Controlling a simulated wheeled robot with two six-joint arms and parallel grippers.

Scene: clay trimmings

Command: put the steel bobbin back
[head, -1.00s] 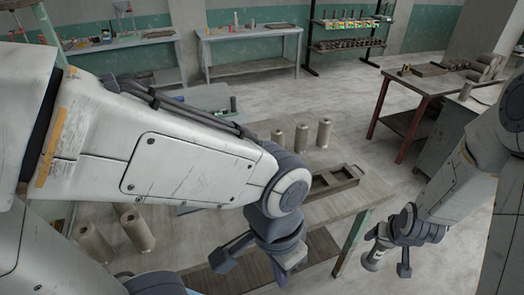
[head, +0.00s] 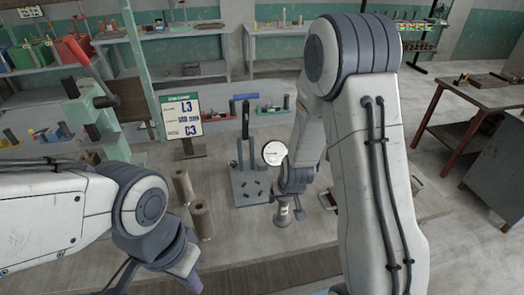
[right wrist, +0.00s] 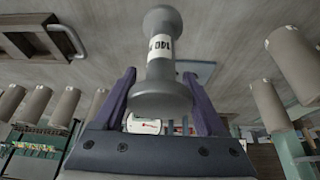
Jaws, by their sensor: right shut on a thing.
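The steel bobbin (head: 283,215) is a grey spool with wide ends and a white label around its waist. In the right wrist view the bobbin (right wrist: 161,92) sits between the two purple fingers, its label partly readable as "140". My right gripper (head: 291,206) is shut on it and holds it above the table, right of the dark post stand. My left gripper (head: 188,280) is low at the left, near the bottom edge. Its fingers are mostly hidden, so its opening does not show.
A stand with dark upright posts and a holed grey base (head: 252,188) is on the table (head: 240,235). A dial gauge (head: 274,152) shows beside my right arm.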

